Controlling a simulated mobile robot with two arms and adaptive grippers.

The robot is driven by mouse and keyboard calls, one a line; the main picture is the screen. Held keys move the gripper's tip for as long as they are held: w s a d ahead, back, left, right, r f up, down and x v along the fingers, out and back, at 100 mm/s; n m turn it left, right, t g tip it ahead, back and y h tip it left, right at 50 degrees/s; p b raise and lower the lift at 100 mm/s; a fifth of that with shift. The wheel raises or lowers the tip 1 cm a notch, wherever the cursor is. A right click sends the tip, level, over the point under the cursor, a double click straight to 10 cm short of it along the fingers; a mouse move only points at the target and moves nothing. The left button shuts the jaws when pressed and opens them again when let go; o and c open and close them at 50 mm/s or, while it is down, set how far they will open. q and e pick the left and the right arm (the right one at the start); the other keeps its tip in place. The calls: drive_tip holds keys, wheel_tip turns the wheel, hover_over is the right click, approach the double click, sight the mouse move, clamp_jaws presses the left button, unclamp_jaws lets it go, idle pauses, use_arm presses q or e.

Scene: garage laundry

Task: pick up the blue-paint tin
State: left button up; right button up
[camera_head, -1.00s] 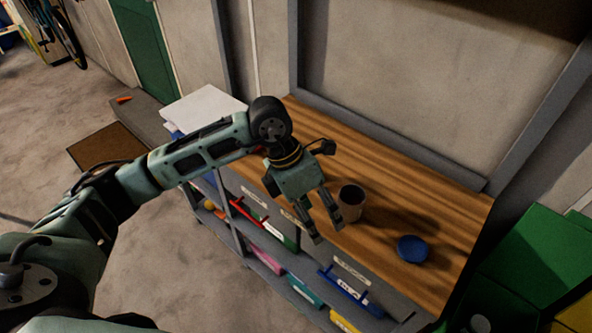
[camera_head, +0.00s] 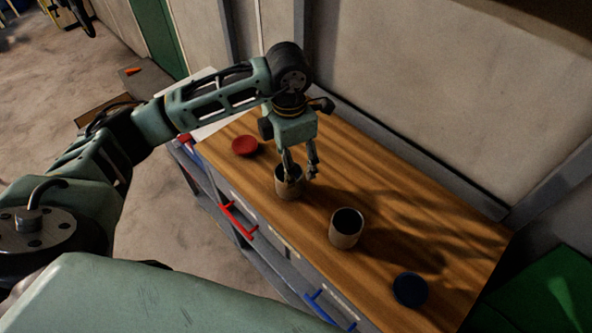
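Two open tins stand upright on a wooden worktop (camera_head: 385,225). The nearer tin (camera_head: 344,236) has a brown-grey wall and a dark, bluish-looking inside, and stands on the side towards a blue lid (camera_head: 410,290). The other tin (camera_head: 287,186) stands farther left, towards a red lid (camera_head: 245,147); its contents are mostly hidden by my finger. My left gripper (camera_head: 302,177) points down with its fingers apart. One finger overlaps this left tin's mouth and the other is right of its rim. I cannot tell whether they touch it. My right gripper is out of view.
Below the worktop are grey drawers with a red handle (camera_head: 238,220) and a blue handle (camera_head: 330,312). A wall stands behind. A green box (camera_head: 545,305) is at the lower right.

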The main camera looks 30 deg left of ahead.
sight(295, 192)
use_arm(q)
drive_tip(key=f+p, duration=0.1)
drive_tip(key=s+f+p, duration=0.1)
drive_tip(key=f, duration=0.1)
drive_tip(key=shift+s+f, duration=0.2)
drive_tip(key=shift+f, duration=0.05)
drive_tip(key=f, duration=0.1)
drive_tip(key=f+p, duration=0.1)
drive_tip(key=shift+w+f, duration=0.2)
drive_tip(key=shift+f, duration=0.15)
drive_tip(key=shift+w+f, duration=0.1)
drive_tip(key=shift+f, duration=0.2)
drive_tip(key=c, duration=1.4)
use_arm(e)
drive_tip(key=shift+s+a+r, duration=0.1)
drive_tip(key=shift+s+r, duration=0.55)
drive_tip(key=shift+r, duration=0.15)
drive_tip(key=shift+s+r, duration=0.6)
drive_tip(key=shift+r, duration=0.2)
